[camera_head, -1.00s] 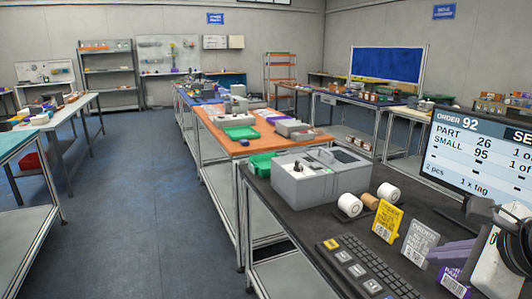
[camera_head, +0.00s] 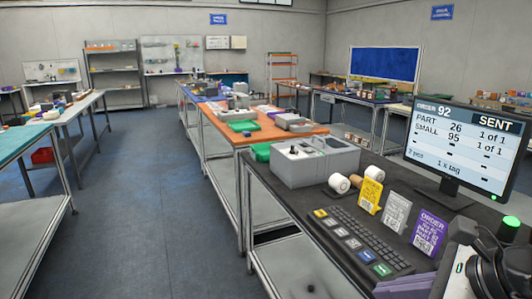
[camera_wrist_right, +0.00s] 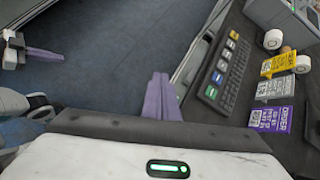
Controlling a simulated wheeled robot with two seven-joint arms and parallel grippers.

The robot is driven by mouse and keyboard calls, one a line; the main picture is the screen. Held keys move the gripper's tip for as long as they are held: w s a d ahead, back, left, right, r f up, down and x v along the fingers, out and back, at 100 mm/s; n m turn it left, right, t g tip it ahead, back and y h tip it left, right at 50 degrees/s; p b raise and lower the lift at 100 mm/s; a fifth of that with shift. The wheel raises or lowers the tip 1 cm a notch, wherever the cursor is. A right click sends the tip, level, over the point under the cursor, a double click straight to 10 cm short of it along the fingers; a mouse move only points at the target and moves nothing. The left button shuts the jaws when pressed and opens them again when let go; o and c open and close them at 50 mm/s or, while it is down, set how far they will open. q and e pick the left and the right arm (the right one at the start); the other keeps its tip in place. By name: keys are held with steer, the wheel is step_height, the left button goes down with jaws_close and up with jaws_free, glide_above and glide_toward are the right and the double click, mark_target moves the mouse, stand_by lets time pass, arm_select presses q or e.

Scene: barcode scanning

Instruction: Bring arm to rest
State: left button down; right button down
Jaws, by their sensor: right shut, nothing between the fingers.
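My right gripper (camera_head: 405,288) shows its purple fingers at the lower right edge of the head view, with part of my right arm beside them. In the right wrist view its fingers (camera_wrist_right: 157,97) are together with nothing between them, over the floor beside the dark desk. In that view another gripper with purple fingers, my left one (camera_wrist_right: 43,54), shows at the left edge; its opening is unclear. A monitor (camera_head: 460,150) on the desk reads "SENT". Yellow (camera_head: 370,194), white (camera_head: 396,213) and purple (camera_head: 429,232) code cards stand behind the keyboard (camera_head: 357,242).
The dark desk (camera_head: 270,195) also bears a grey box-shaped device (camera_head: 313,160) and white rolls (camera_head: 340,183). A green-lit item (camera_head: 511,222) is near my right arm. Blue floor (camera_head: 150,210) lies open left of the desk.

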steer(key=s+a+f+m+y+b, duration=0.1)
steer(key=s+a+m+y+b, duration=0.35)
steer(key=a+m+y, duration=0.65)
steer(key=w+d+f+m+t+h+b, duration=0.1)
steer(key=w+d+f+m+t+h, duration=0.3)
steer(key=f+m, duration=0.6)
steer(key=d+f+m+t+h+b, duration=0.1)
steer(key=d+f+m+t+h, duration=0.1)
steer(key=f+m+t+h, duration=0.75)
steer(key=s+f+m+g+b, duration=0.1)
steer(key=s+f+m+g, duration=0.5)
steer(key=f, duration=0.5)
steer(key=s+f+m+g+b, duration=0.1)
steer(key=s+f+m+g, duration=0.5)
steer(key=s+f, duration=0.3)
step_height(320, 180, down, 4)
steer(key=shift+s+a+r+m, duration=0.2)
steer(key=shift+s+m, duration=0.2)
steer(key=shift+m, duration=0.35)
steer(key=shift+h, duration=0.25)
